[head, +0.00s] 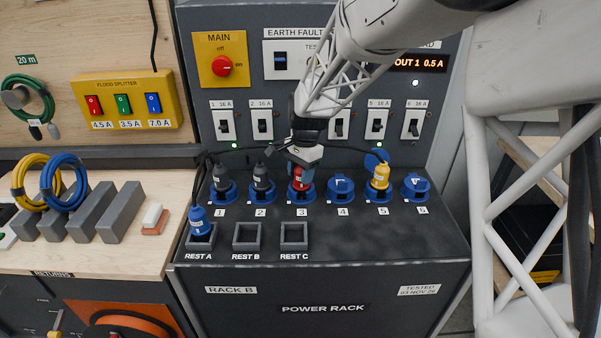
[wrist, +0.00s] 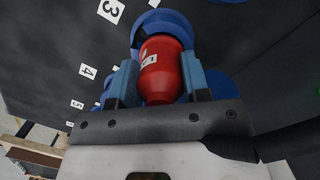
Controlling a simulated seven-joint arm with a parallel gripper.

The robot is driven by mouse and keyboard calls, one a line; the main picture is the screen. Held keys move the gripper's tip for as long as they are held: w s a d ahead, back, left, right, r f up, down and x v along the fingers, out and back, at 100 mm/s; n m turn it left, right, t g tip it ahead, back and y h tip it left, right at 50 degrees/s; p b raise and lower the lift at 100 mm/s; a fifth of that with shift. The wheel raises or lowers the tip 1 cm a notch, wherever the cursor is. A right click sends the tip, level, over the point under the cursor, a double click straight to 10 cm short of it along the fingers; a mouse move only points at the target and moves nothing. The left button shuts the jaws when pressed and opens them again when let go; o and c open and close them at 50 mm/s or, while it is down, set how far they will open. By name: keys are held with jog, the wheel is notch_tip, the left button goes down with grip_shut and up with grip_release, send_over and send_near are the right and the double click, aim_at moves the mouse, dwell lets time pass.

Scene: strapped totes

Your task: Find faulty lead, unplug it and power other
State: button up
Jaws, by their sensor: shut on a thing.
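My gripper (head: 302,160) points down at socket 3 (head: 301,195) of the power rack. It is shut on the red plug (head: 296,183). In the wrist view the blue fingers of my gripper (wrist: 162,82) flank the red plug (wrist: 162,68), whose front end is at the blue socket ring (wrist: 163,22); how deep it sits is hidden. Dark plugs stand in socket 1 (head: 221,178) and socket 2 (head: 262,177). A yellow plug (head: 380,176) stands in socket 5. A blue plug (head: 198,219) stands in REST A. Sockets 4 (head: 341,187) and 6 (head: 415,187) look lidded.
REST B (head: 247,237) and REST C (head: 294,236) are empty. Breaker switches (head: 262,125) and a red MAIN knob (head: 221,65) are behind; a display (head: 418,63) reads OUT 1 0.5 A. The flood splitter (head: 125,101) is at left. Black leads cross near my gripper.

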jog(key=shift+r, duration=3.5)
dwell(0.4)
jog(key=s+a+r, duration=0.1)
jog(key=s+r, duration=0.1)
jog(key=s, duration=0.6)
jog(key=s+a+r, duration=0.1)
jog(key=s+r, duration=0.1)
jog(key=s, duration=0.6)
jog(key=shift+s, duration=0.25)
jog(key=shift+f, duration=0.25)
notch_tip(320, 180, down, 7)
dwell(1.0)
jog(key=shift+f, duration=0.1)
dwell(0.6)
